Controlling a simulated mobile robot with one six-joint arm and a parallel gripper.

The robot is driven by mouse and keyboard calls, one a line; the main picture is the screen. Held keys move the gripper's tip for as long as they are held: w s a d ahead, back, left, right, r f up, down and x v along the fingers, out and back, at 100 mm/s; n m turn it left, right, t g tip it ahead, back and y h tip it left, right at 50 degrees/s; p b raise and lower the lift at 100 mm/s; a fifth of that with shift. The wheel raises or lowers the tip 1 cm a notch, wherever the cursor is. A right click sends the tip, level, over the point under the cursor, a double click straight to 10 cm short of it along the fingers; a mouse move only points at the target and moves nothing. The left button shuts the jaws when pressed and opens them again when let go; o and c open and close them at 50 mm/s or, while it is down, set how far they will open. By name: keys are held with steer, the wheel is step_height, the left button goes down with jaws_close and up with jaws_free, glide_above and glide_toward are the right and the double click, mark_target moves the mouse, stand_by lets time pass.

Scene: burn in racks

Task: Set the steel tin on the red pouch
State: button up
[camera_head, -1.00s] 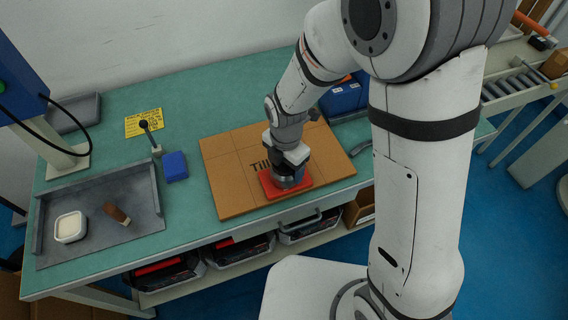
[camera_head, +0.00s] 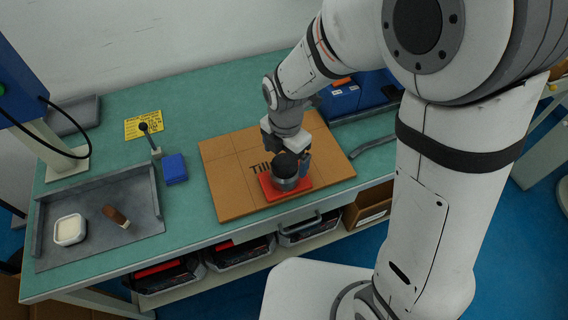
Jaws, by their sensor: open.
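The steel tin (camera_head: 286,182), a short metal cylinder with a dark top, stands upright on the red pouch (camera_head: 268,188). The pouch lies flat on the orange-brown board (camera_head: 230,190) near its front edge. My gripper (camera_head: 290,150) is open, just behind and above the tin. The fingertips are partly hidden, and I cannot tell whether a finger still touches the tin.
A grey tray (camera_head: 150,222) at the left holds a white dish (camera_head: 70,229) and a brown-handled brush (camera_head: 116,216). Blue bins (camera_head: 345,98) stand at the back right.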

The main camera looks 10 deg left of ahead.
step_height(320, 180, up, 7)
steer(key=s+d+r+m+t, duration=0.1)
steer(key=s+d+r+m, duration=0.1)
steer(key=d+m, duration=0.5)
steer(key=s+d+r+m+t, duration=0.1)
steer(key=s+d+r+m, duration=0.2)
steer(key=d+m, duration=0.5)
steer(key=s+d+r+m, duration=0.2)
steer(key=d+m, duration=0.6)
steer(key=m, duration=0.6)
steer(key=shift+s+r+t, duration=0.3)
steer(key=shift+s+t, duration=0.1)
steer(key=shift+s, duration=0.15)
steer(key=shift+d, duration=0.1)
